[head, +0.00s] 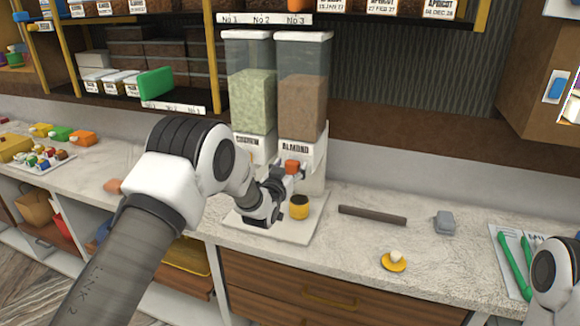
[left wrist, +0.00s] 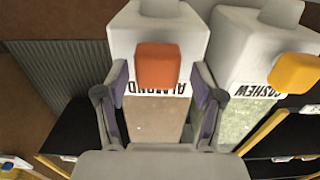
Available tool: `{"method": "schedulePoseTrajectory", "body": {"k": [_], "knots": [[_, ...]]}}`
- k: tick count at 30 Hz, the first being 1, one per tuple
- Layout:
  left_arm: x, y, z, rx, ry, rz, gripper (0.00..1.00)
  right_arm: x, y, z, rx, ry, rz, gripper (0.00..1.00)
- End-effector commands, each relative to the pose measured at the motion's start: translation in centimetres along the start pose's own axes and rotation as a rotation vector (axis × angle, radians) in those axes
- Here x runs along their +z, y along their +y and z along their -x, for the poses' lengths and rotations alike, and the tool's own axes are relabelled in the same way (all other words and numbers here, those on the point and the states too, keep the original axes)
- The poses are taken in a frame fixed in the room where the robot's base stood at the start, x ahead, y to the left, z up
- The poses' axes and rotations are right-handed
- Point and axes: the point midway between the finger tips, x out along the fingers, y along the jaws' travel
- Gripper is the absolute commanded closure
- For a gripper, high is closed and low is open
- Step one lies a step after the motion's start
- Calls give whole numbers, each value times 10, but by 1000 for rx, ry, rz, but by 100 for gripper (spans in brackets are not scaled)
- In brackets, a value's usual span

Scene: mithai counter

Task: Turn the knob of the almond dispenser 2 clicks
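The almond dispenser (head: 302,88) stands on the counter, a clear bin of brown contents over a white base labelled ALMOND. Its orange knob (head: 292,167) faces me and also shows in the left wrist view (left wrist: 157,66). My left gripper (head: 288,174) is in front of the knob. In the left wrist view the left gripper's fingers (left wrist: 160,88) are spread, one on each side of the knob, with gaps visible between them and it. The knob's rotation is hard to read. Only part of my right arm shows at the lower right; its gripper is out of view.
The cashew dispenser (head: 251,92) stands directly left of the almond one; its yellow knob (left wrist: 294,73) shows in the left wrist view. A yellow-and-black cup (head: 299,207) sits below the almond knob. A dark bar (head: 372,215) and a grey object (head: 445,222) lie to the right.

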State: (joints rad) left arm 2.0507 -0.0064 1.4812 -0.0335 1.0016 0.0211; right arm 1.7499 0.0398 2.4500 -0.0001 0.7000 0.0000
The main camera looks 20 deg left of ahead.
Motion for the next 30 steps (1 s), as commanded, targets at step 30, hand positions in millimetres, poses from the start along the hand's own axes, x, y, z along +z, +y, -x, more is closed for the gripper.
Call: {"method": "schedulePoseTrajectory", "body": {"k": [30], "knots": [[6,4,0,0,3,-319,91,0,0,-46,0,0,0,60]]}}
